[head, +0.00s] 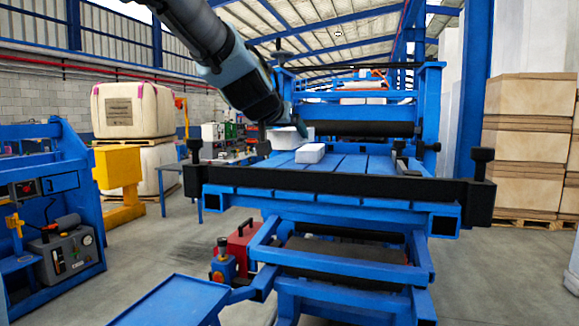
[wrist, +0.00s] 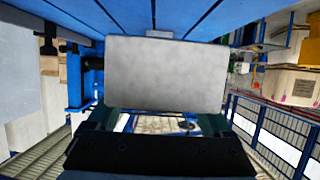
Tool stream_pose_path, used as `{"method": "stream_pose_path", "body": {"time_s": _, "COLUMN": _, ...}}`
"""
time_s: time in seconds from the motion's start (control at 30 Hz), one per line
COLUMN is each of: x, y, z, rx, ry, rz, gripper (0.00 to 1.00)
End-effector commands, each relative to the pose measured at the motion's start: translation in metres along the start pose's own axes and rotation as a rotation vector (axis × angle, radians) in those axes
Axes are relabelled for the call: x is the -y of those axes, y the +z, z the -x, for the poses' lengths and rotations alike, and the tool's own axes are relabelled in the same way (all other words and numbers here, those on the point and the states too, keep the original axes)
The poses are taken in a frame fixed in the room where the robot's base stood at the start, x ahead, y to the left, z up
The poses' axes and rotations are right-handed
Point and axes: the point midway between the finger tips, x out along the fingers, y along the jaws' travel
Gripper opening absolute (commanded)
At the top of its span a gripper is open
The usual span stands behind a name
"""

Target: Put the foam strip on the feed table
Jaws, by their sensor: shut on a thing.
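My gripper (head: 283,128) is shut on a white block, which I take as the foam strip (head: 286,142). In the wrist view the strip (wrist: 166,74) is a broad, pale grey-white face held at the gripper's end. The feed table (head: 345,164) is blue and slatted, and it also shows at the top of the wrist view (wrist: 210,17). The strip is at the table's far left part; I cannot tell whether it touches the surface. A second white block (head: 311,153) lies on the table, right of and nearer than the held strip.
A black bar (head: 340,186) with upright knobs runs along the table's front edge. A dark roller (head: 365,129) and blue frame stand behind it. The slats right of the second block are mostly clear. Stacked boxes (head: 525,145) stand at the right.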

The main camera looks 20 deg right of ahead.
Motion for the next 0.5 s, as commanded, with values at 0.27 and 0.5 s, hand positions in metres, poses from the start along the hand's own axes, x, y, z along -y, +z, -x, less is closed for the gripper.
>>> {"method": "stream_pose_path", "body": {"time_s": 0.27, "x": 0.0, "y": 0.031, "z": -0.013, "rx": 0.0, "ry": 0.0, "rz": 0.0, "gripper": 0.29}}
{"method": "stream_pose_path", "body": {"time_s": 0.5, "x": 0.0, "y": 0.048, "z": -0.02, "rx": 0.001, "ry": 0.0, "rz": 0.0, "gripper": 0.29}}
